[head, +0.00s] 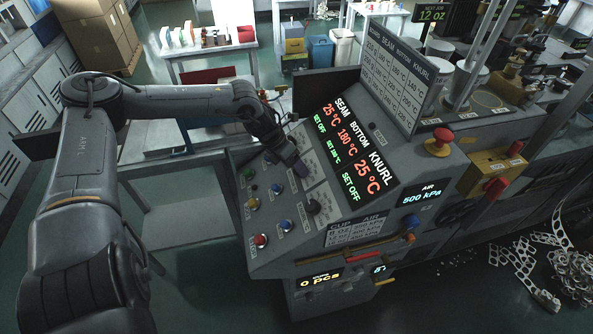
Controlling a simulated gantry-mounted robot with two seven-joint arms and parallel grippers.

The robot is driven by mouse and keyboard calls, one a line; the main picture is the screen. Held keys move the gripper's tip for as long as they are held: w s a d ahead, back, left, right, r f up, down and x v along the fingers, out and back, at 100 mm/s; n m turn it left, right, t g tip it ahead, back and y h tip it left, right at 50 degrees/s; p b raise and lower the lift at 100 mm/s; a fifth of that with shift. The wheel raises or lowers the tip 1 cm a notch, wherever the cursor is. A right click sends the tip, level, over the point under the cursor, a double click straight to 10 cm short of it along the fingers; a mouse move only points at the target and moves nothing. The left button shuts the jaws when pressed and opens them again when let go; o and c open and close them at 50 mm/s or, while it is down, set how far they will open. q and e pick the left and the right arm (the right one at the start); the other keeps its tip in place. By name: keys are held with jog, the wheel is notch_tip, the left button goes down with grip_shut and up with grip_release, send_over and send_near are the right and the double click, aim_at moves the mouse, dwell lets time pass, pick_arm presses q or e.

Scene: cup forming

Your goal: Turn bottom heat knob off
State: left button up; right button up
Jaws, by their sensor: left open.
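The grey control console (330,238) carries a black display (350,150). It reads SEAM 25 °C with SET OFF, BOTTOM 180 °C with a green set temperature too small to read surely, and KNURL 25 °C with SET OFF. A black knob (314,206) on the sloped panel lines up with the KNURL column. My left gripper (301,169) points down at the panel above that knob, beside the BOTTOM column. The bottom heat knob is not clearly visible; the gripper covers that spot. The finger gap is too small to see. My right gripper is out of view.
Several coloured buttons line the panel's left side, including a red one (260,240) and a blue one (285,225). A red mushroom button (440,142) stands at the right. A table sign (397,78) rises behind the display. Open floor lies left of the console.

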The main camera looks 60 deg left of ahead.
pick_arm(q)
jog(key=shift+w+d+f+b, duration=0.25)
jog(key=shift+f+b, duration=0.15)
jog(key=shift+f, duration=0.2)
jog(key=shift+c, duration=0.5)
jog(key=c, duration=1)
